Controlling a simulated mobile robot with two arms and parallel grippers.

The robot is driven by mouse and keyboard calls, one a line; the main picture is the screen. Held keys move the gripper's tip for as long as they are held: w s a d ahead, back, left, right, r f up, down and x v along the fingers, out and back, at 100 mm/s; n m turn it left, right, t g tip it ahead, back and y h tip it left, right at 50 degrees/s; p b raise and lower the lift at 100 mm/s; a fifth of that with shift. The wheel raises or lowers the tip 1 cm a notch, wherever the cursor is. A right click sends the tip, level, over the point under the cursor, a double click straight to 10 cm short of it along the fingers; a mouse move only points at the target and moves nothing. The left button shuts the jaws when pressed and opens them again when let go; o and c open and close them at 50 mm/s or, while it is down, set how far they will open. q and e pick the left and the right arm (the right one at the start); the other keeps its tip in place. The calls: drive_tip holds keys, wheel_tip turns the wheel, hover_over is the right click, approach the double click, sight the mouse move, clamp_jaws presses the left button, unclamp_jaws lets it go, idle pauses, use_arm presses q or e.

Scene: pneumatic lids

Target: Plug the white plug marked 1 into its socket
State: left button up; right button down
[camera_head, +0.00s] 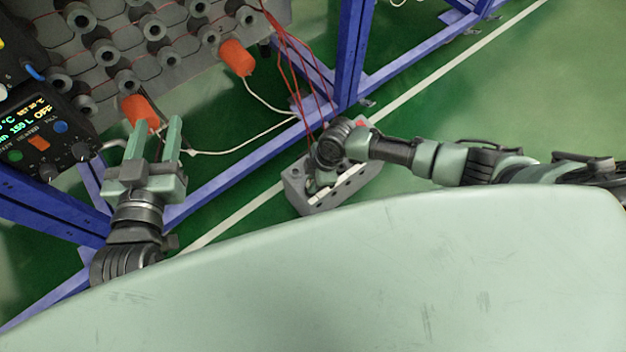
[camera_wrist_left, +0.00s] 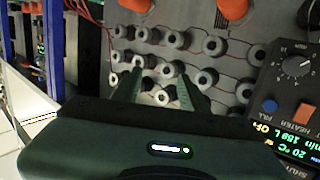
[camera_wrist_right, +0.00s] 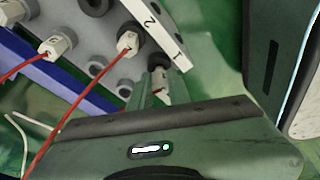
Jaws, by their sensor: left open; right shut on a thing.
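My right gripper (camera_wrist_right: 160,98) is shut on a small white plug (camera_wrist_right: 161,84), mostly hidden between the fingers. It is just in front of a dark round socket (camera_wrist_right: 158,60) below the label 1 (camera_wrist_right: 179,57); I cannot tell whether the plug enters it. The socket is on a grey box (camera_head: 299,195), which stands on the floor; my right wrist covers part of it in the head view. Two other white plugs with red wires sit in the box, one by the label 2 (camera_wrist_right: 130,42) and one further left (camera_wrist_right: 56,45). My left gripper (camera_head: 157,128) is open and empty before the panel.
A grey panel (camera_head: 170,60) with several grey round fittings and orange plugs (camera_head: 236,57) stands at upper left. A control unit (camera_head: 45,135) is left of my left gripper. Red wires (camera_head: 290,60) hang down to the box. Blue frame bars (camera_head: 345,55) pass behind it. Green floor is clear at right.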

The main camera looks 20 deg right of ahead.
use_arm(q)
drive_tip(key=shift+r, duration=0.15)
drive_tip(key=shift+w+d+r+t, duration=0.15)
drive_tip(key=shift+r+t, duration=0.15)
drive_tip(key=shift+r, duration=0.2)
drive_tip(key=shift+w+d+r+t, duration=0.1)
drive_tip(key=shift+r+t, duration=0.2)
drive_tip(key=shift+r, duration=0.2)
use_arm(e)
drive_tip(key=shift+f, duration=0.4)
use_arm(q)
drive_tip(key=shift+r+t+h+b, duration=0.4)
drive_tip(key=shift+r+t+b, duration=0.1)
drive_tip(key=shift+r, duration=0.4)
use_arm(e)
drive_tip(key=shift+f, duration=0.3)
drive_tip(key=c, duration=1.3)
unclamp_jaws()
use_arm(q)
drive_tip(key=shift+d+r, duration=0.1)
use_arm(e)
drive_tip(key=shift+o, duration=0.2)
